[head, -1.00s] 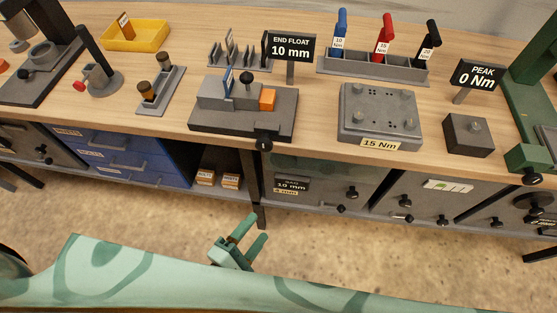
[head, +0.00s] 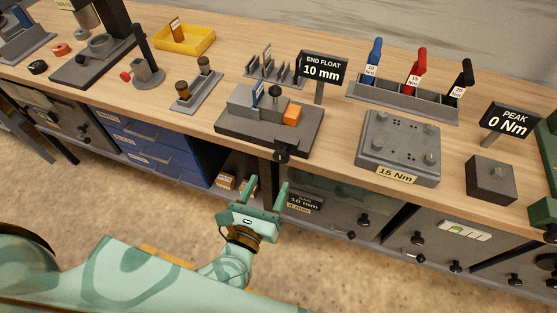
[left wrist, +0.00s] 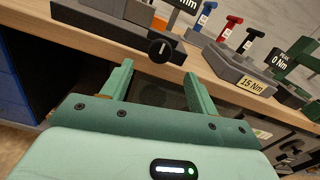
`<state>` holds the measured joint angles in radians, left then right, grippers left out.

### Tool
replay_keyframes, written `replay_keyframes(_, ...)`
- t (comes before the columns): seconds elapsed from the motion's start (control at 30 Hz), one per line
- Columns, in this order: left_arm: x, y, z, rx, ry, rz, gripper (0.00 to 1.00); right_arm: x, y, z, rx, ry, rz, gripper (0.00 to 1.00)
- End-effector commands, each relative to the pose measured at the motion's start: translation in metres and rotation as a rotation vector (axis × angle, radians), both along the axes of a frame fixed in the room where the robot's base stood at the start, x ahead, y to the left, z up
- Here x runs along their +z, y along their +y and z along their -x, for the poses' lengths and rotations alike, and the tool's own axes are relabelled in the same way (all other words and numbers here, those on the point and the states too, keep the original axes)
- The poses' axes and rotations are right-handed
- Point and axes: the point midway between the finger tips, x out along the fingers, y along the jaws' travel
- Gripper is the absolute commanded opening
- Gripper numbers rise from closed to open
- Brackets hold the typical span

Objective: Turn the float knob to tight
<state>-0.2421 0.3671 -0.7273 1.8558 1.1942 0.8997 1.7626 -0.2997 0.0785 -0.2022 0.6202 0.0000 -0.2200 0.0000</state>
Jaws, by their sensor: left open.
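A black round knob (head: 282,152) sits on the front of the grey end float fixture (head: 240,128), at the bench edge. In the left wrist view the knob (left wrist: 162,47) shows a pale, near-upright line on its face. I take it as the float knob; no tight mark is readable. The END FLOAT sign (head: 322,70) reads 10 mm. My left gripper (head: 265,190) is open and empty, in front of the bench and below the knob. Its fingers (left wrist: 158,76) point toward the bench front, apart from the knob.
The bench edge (head: 340,178) runs just above my left fingers. A grey block labelled 15 Nm (head: 400,148) stands right of the fixture. Below the bench are blue drawers (head: 145,150), an open shelf with small boxes, and grey panels with black knobs (head: 363,218).

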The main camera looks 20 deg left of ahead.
Motion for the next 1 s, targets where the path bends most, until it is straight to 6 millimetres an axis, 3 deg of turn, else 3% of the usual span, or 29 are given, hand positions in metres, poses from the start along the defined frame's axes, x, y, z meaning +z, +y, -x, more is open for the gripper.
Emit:
replay_keyframes(0.1, 0.002, -0.001, -0.031, 0.001, -0.004, 0.0, 0.59, 0.002, -0.001, 0.0, -0.001, -0.001, 0.001, 0.36)
replay_keyframes(0.3, 0.0, -0.002, -0.065, 0.0, -0.001, -0.003, 0.59, 0.002, -0.002, -0.001, -0.002, -0.001, 0.003, 0.36)
replay_keyframes(0.5, 0.0, -0.003, -0.078, -0.001, 0.001, -0.002, 0.59, 0.002, -0.003, -0.001, -0.002, -0.001, 0.004, 0.36)
replay_keyframes(0.73, 0.0, -0.003, -0.079, -0.001, 0.001, -0.002, 0.59, 0.002, -0.003, 0.0, -0.002, -0.001, 0.004, 0.36)
replay_keyframes(0.77, 0.0, -0.003, -0.079, -0.001, 0.001, -0.002, 0.57, 0.002, -0.003, 0.0, -0.002, -0.001, 0.004, 0.36)
replay_keyframes(0.9, 0.0, -0.003, -0.079, -0.001, 0.001, -0.002, 0.18, 0.002, -0.003, 0.0, -0.002, -0.001, 0.004, 0.36)
replay_keyframes(1.0, 0.0, -0.003, -0.078, -0.001, 0.001, -0.002, 0.15, 0.002, -0.003, 0.0, -0.001, -0.001, 0.004, 0.36)
